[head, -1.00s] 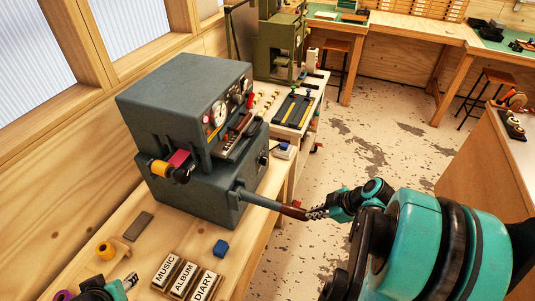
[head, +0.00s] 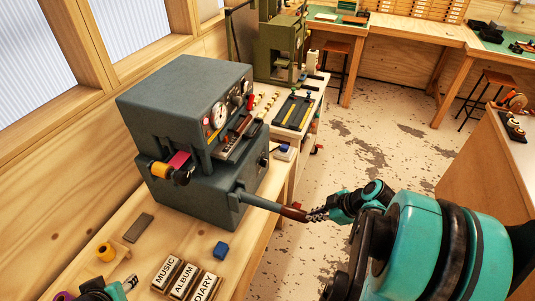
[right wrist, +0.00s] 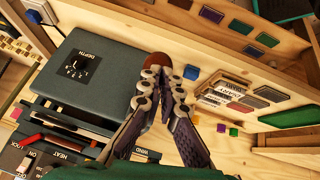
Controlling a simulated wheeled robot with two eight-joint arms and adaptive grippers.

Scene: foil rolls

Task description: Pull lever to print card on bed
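The grey press machine (head: 190,100) stands on the wooden bench against the wall. Its lever (head: 262,202), a grey bar with a dark red-brown handle, sticks out to the right from the lower body. My right gripper (head: 316,214) is at the handle's outer end. In the right wrist view, the fingertips (right wrist: 164,76) close around the handle (right wrist: 157,60), whose rounded brown end shows beyond them. My left gripper (head: 118,287) is partly in view at the bottom left; its finger opening is unclear. I cannot make out the card or the bed clearly.
A yellow roll (head: 159,168) and a magenta piece (head: 180,159) sit at the press's front left. Labelled blocks (head: 182,279), a blue cube (head: 221,249) and a grey block (head: 138,228) lie on the bench. Open floor (head: 350,160) lies to the right.

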